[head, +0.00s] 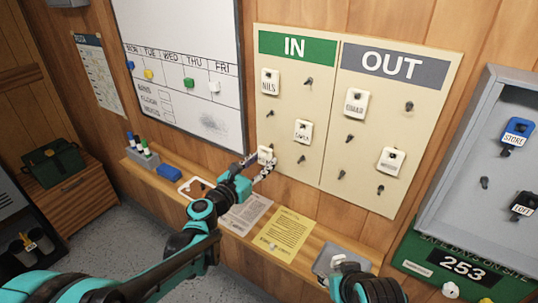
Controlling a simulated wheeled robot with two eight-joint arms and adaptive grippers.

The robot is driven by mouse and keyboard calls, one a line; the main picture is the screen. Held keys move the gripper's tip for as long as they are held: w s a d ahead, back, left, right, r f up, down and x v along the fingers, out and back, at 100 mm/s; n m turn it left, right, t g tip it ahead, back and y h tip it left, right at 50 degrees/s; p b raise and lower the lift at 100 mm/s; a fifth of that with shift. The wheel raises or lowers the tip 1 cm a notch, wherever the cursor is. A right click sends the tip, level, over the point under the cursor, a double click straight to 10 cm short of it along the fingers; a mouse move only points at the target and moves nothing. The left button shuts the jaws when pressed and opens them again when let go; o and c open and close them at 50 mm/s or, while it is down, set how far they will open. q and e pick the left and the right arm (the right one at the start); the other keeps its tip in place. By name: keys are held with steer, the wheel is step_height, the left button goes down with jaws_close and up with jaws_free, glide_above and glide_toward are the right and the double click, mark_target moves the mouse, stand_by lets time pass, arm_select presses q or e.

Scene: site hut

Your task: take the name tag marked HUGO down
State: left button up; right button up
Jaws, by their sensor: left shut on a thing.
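The name board has an IN side (297,80) and an OUT side (393,95). My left gripper (265,167) is shut on a white name tag (265,152) at the lower left of the IN side. That tag's lettering is hidden or too small to read, and I cannot tell whether it still hangs on its peg. A tag reading NILS (270,82) hangs above it. Other tags, with lettering I cannot read surely, hang mid-IN (303,131), upper OUT (356,103) and lower OUT (391,161). My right gripper (342,264) is low at the bottom right; its fingers are unclear.
Several bare pegs stick out of the board. A wooden ledge (232,222) below holds papers, a yellow sheet (281,238), a blue block (169,172) and markers (140,145). A whiteboard (185,60) is left; an open grey key cabinet (463,155) is right.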

mark_target(264, 159)
arm_select(q)
steer(key=shift+v, duration=2.3)
